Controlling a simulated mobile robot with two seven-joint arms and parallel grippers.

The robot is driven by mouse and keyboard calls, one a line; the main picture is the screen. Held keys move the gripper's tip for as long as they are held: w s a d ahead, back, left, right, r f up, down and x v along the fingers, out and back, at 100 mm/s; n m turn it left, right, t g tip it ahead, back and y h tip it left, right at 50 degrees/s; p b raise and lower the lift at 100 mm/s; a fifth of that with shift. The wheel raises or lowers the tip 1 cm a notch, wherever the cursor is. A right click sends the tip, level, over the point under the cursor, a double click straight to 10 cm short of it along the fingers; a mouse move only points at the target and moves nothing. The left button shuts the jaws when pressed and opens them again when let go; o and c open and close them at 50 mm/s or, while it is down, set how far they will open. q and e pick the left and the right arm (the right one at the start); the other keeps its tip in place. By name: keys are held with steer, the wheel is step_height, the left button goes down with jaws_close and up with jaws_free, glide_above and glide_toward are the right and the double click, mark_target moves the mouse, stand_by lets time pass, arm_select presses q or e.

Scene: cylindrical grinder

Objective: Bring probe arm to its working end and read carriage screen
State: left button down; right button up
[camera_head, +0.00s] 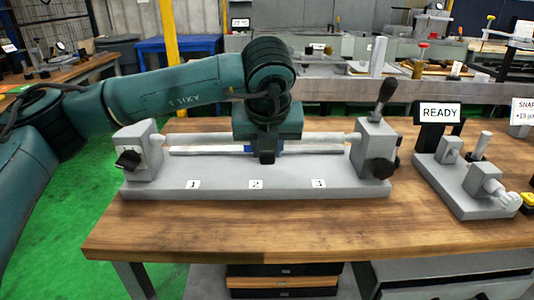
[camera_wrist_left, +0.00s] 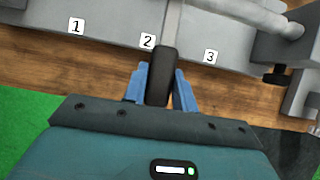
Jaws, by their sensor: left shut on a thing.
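My left gripper (camera_head: 266,150) reaches down over the middle of the grey fixture base (camera_head: 225,186). Its blue fingers are shut on a black upright handle (camera_head: 267,158), just behind label 2 (camera_head: 256,184). The left wrist view shows the fingers on both sides of the black handle (camera_wrist_left: 160,72), next to label 2. I take the handle for the probe arm's grip; its mount is hidden by my gripper. A screen reads READY (camera_head: 440,112) at the right. Another screen, partly cut off, begins "SNAP" and "+19" (camera_head: 524,111). Which is the carriage screen is unclear. My right gripper is out of view.
A long shaft (camera_head: 205,140) lies between the left block (camera_head: 138,140) and the right block (camera_head: 371,150), which carries a black lever (camera_head: 387,92) and knob. Labels 1 and 3 flank label 2. A second grey fixture (camera_head: 455,180) stands at right. The wooden front strip is clear.

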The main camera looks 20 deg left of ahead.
arm_select(q)
steer(key=shift+f, duration=0.2)
steer(key=c, duration=1.1)
jaws_free()
steer(key=shift+r, duration=0.1)
steer(key=v, duration=1.3)
steer(key=shift+s, duration=0.15)
